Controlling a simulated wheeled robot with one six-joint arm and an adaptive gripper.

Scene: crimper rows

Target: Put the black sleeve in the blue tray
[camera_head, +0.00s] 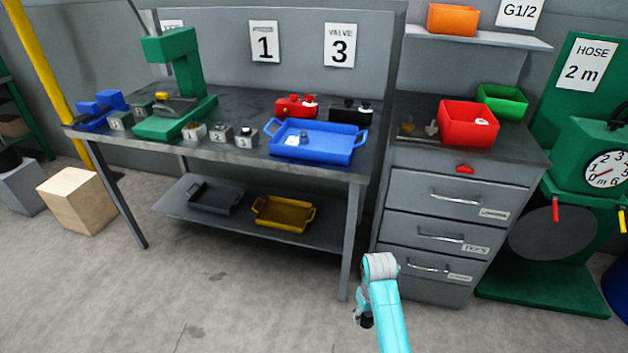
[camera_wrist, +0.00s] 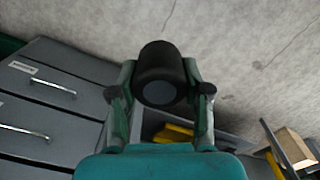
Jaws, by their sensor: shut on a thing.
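The black sleeve (camera_wrist: 161,62) is a short dark cylinder between the two fingers of my gripper (camera_wrist: 161,90) in the wrist view. My gripper is shut on it, with one finger at each side. In the head view my gripper (camera_head: 364,318) is low in front of the bench and cabinet, over the floor, and the sleeve shows there only as a small dark shape. The blue tray (camera_head: 325,155) stands on the bench top at its right end, well above and behind my gripper in the picture. A white piece and a small grey-blue part lie in the tray.
Behind the tray stand a red part (camera_head: 296,105) and a black part (camera_head: 351,111). A green press (camera_head: 180,75) and several small blocks are on the bench to the left. A drawer cabinet (camera_head: 450,200) with a red bin (camera_head: 467,124) stands right. The floor ahead is clear.

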